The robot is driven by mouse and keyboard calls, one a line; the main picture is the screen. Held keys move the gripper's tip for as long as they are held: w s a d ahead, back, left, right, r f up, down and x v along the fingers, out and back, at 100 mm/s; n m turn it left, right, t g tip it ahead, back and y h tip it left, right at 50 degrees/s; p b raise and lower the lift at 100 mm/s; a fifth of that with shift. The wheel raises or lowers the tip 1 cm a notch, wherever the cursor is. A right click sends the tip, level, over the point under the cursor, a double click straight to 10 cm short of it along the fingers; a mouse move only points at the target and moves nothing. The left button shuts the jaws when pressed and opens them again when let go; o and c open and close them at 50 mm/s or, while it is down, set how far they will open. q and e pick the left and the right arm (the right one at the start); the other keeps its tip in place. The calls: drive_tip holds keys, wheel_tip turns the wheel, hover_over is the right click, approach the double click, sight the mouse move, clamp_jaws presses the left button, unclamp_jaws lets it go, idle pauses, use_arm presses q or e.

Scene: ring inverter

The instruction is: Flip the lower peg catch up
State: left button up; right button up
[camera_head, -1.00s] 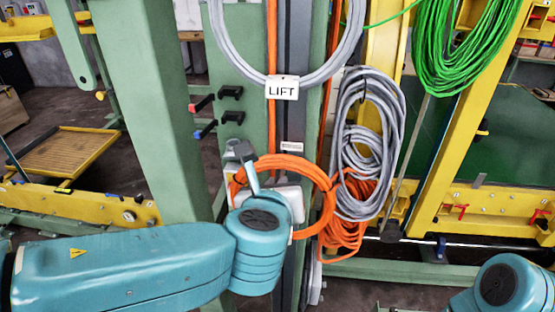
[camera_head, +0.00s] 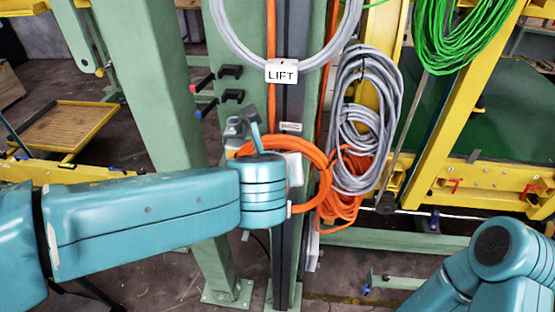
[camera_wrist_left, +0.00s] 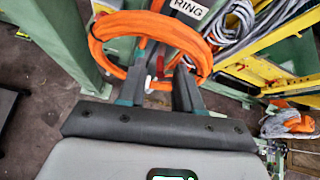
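An orange cable coil (camera_head: 325,185) hangs on the green post in the head view, below the tag reading LIFT (camera_head: 282,71). My left arm's teal end covers its lower left side. In the left wrist view the orange coil (camera_wrist_left: 205,62) hangs below a tag reading RING (camera_wrist_left: 189,8). My left gripper (camera_wrist_left: 160,65) has its two fingers apart at the coil's opening. A small red and white part (camera_wrist_left: 150,82) shows between them; I cannot tell whether it is the lower peg catch or which way it points. My right gripper is out of view.
A grey coil (camera_head: 362,120) hangs right of the post, and a green coil (camera_head: 462,35) at upper right. Black brackets (camera_head: 231,83) stick out from the post. Yellow frames (camera_head: 480,185) stand at right. My right arm shows at lower right.

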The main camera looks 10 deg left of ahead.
use_arm(q)
drive_tip(key=shift+s+r, duration=0.1)
drive_tip(key=shift+r, duration=0.05)
drive_tip(key=b+v, duration=0.1)
drive_tip(key=v, duration=1.5)
drive_tip(key=shift+s, duration=0.1)
